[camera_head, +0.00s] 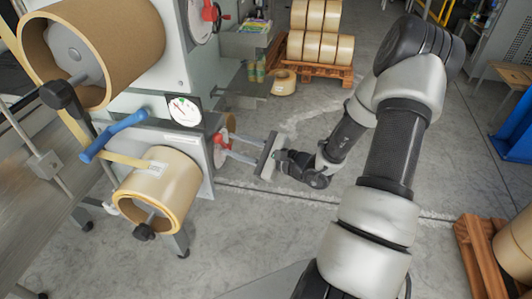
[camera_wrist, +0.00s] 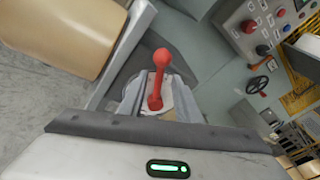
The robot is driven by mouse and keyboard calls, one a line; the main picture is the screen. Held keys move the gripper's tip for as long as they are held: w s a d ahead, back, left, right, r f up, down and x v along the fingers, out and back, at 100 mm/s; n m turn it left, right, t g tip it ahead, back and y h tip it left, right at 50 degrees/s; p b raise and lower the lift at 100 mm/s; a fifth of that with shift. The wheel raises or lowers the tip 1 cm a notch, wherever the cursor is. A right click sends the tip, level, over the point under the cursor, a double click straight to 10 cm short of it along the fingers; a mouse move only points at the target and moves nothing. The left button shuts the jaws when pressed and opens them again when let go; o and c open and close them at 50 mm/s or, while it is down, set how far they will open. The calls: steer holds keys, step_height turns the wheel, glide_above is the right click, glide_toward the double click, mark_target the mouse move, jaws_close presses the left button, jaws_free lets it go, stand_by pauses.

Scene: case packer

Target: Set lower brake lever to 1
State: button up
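The lower brake lever (camera_head: 219,141) is a small red handle on the side of the lower grey machine unit. In the wrist view the red lever (camera_wrist: 159,75) stands nearly upright, with a round knob at its upper end. My gripper (camera_head: 234,146) points left at it in the head view, its two pale fingers apart. In the wrist view the gripper (camera_wrist: 158,98) shows fingers on either side of the lever's lower part. Whether they touch it I cannot tell. The fingers partly hide the lever in the head view. An upper red lever (camera_head: 209,12) sits higher on the machine.
A larger roll (camera_head: 120,45) is above. A pallet (camera_head: 315,72) with rolls stands behind.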

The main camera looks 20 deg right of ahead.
steer(key=v, duration=1.4)
steer(key=shift+s+d, duration=0.2)
steer(key=shift+s, duration=0.2)
